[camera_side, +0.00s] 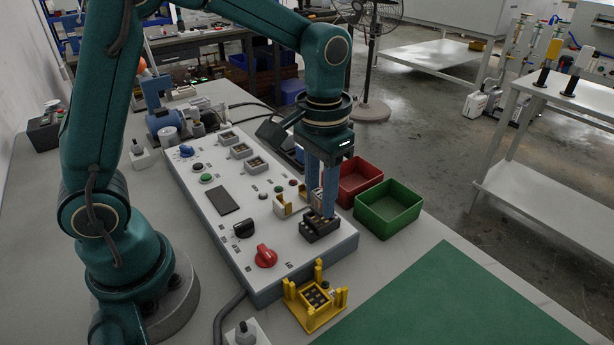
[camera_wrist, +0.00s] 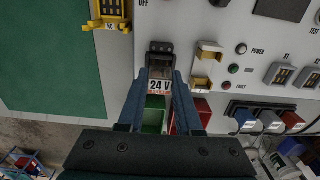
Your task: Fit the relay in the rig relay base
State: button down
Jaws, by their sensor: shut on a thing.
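The relay (camera_wrist: 160,84), with a white "24 V" label, is held between the two fingers of my gripper (camera_wrist: 159,100). In the side view my gripper (camera_side: 322,212) points straight down, and its fingers hide most of the relay. The black relay base (camera_side: 318,233) is on the right front part of the white panel, directly below the fingers. In the wrist view the base (camera_wrist: 160,47) shows just beyond the relay. The relay looks upright, with its lower end at or close over the base. I cannot tell whether it touches or is inside.
Cream brackets (camera_side: 283,207) stand on the panel close left of the fingers. A yellow fixture (camera_side: 315,301) is in front of the panel. Green (camera_side: 388,208) and red (camera_side: 359,181) bins are at its right. The panel (camera_side: 190,180) also carries knobs and buttons. The green mat (camera_side: 460,300) is clear.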

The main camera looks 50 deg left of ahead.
jog(key=shift+f, duration=0.9)
jog(key=c, duration=0.5)
grip_release()
